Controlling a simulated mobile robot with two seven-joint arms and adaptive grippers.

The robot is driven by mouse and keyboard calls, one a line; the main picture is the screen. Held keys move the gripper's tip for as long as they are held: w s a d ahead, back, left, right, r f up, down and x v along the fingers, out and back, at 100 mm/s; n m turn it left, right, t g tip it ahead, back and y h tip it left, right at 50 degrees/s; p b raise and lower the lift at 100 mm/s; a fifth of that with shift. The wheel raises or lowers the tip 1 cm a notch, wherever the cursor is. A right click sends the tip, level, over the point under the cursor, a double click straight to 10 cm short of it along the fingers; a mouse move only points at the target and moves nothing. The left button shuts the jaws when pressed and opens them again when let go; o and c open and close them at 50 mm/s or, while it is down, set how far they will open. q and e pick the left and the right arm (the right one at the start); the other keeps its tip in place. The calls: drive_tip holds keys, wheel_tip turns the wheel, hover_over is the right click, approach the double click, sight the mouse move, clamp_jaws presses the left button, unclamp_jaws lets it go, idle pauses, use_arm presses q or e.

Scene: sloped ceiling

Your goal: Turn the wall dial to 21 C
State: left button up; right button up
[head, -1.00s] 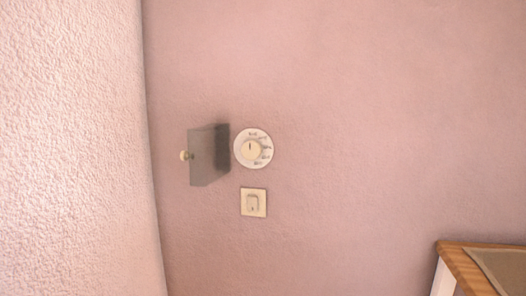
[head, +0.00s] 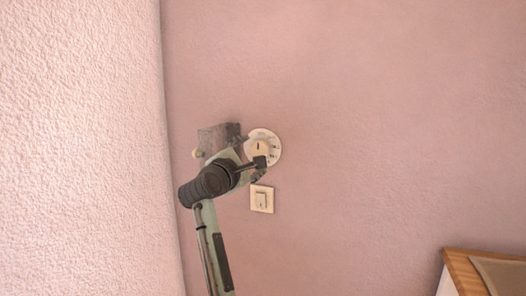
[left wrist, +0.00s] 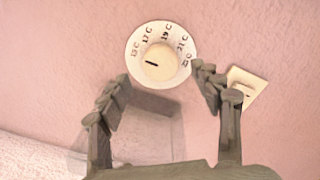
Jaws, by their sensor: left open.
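The wall dial is a round white plate (head: 274,138) with a cream knob (head: 258,148). In the left wrist view the dial plate (left wrist: 136,62) carries marks from 15 C round to 21 C and beyond. A black line on its knob (left wrist: 162,66) points left, nearest the 15 C mark. My left gripper (head: 250,153) is at the dial, partly covering its lower left. In the left wrist view my left gripper (left wrist: 161,77) is open and empty, its fingertips on either side of the dial's lower part. Contact with the knob cannot be told. My right gripper is out of view.
A grey see-through cover (head: 214,138) with a small knob (head: 197,153) stands open left of the dial, close to my left gripper. A light switch (head: 262,200) sits below the dial. A wooden-topped piece of furniture (head: 460,265) is at the lower right.

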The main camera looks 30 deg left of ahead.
sight(258, 150)
use_arm(q)
drive_tip(key=x, duration=0.3)
drive_tip(key=shift+w, duration=0.4)
drive_tip(key=shift+w+a, duration=0.15)
drive_tip(key=shift+w, duration=0.25)
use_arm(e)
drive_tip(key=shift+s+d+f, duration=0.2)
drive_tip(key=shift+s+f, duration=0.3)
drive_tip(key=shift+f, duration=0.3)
use_arm(q)
drive_tip(key=shift+c, duration=0.4)
drive_tip(key=c, duration=1.1)
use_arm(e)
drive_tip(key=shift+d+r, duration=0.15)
